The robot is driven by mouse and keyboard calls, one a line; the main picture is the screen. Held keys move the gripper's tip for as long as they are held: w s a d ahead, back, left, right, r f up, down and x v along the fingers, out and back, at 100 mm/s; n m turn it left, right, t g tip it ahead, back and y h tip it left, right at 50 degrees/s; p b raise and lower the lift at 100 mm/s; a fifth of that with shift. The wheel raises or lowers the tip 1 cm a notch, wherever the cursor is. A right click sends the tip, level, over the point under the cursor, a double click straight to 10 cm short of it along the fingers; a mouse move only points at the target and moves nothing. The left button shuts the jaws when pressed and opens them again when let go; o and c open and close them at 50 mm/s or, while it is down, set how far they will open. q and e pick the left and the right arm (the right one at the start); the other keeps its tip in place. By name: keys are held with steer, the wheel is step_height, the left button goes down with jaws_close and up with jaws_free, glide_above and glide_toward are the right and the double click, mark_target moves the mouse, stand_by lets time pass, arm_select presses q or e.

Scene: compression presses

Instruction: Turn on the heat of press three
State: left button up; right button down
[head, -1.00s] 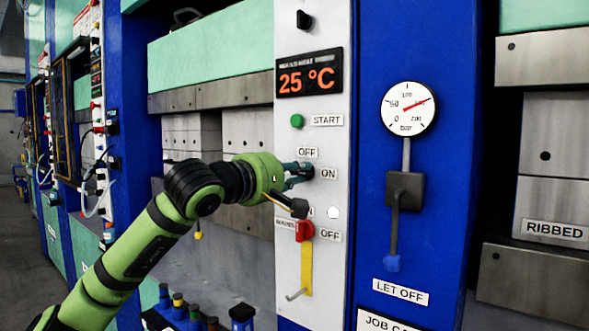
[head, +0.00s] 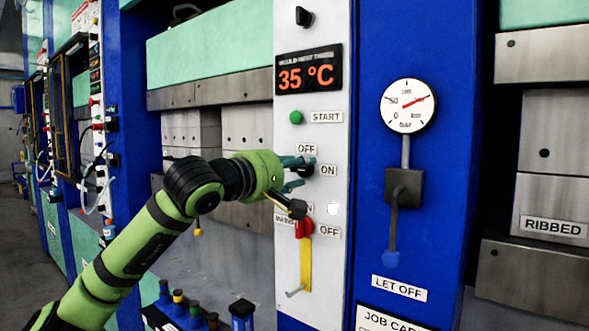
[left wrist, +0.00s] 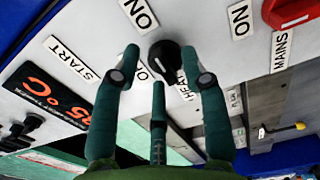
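The black heat knob (head: 306,171) sits on the white panel between an OFF label (head: 307,149) and an ON label (head: 327,171). My left gripper (head: 297,184) is at the knob. In the left wrist view, the open fingers (left wrist: 165,76) stand on either side of the round black knob (left wrist: 165,58), with visible gaps; a third finger is below it. Fingers partly cover the HEAT label. The red display (head: 309,74) above reads 35 °C; it also shows in the left wrist view (left wrist: 45,90). My right gripper is not in view.
A red mains switch (head: 304,229) is just below my left gripper, with a yellow strip (head: 306,264) under it. A green START button (head: 296,117) is above. A round gauge (head: 408,105) and let-off lever (head: 394,230) are on the blue column to the right.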

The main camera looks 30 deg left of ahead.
arm_select(q)
steer(key=shift+s, duration=0.1)
steer(key=s, duration=1.1)
steer(key=shift+s+a, duration=0.4)
steer(key=shift+a, duration=0.05)
